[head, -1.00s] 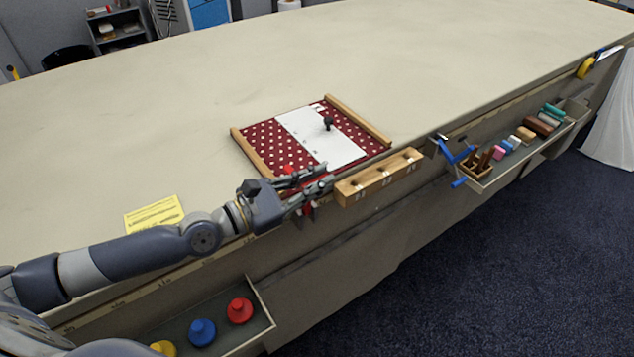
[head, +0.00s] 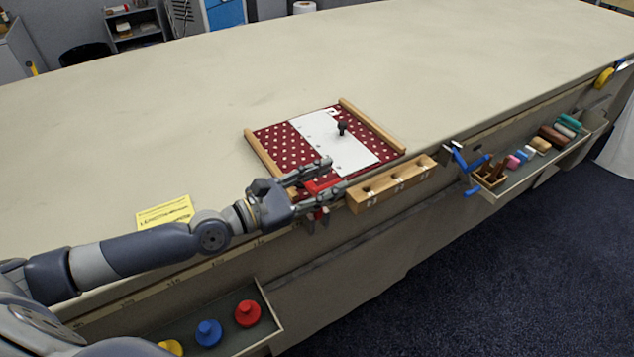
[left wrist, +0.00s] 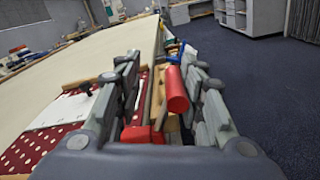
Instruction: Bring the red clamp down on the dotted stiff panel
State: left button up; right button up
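The dotted stiff panel (head: 276,146) is dark red with white dots and lies near the table's front edge. The red clamp (head: 323,185) is at the panel's near edge, partly hidden by my left gripper. My left gripper (head: 340,174) has its fingers apart on either side of the clamp. In the left wrist view, the clamp's red handle (left wrist: 177,90) shows between the spread fingers (left wrist: 165,80), nearer the right one. Whether the clamp touches the panel is hidden. My right gripper is not in view.
A white strip (head: 335,148) with a black knob (head: 342,128) lies over the panel between wooden rails (head: 372,126). A wooden block with holes (head: 392,183) and a blue clamp (head: 460,157) sit along the front edge. A yellow note (head: 166,212) lies left. The table behind is clear.

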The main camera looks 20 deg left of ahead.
pick_arm(q)
jog(key=v, duration=1.2)
dwell(0.6)
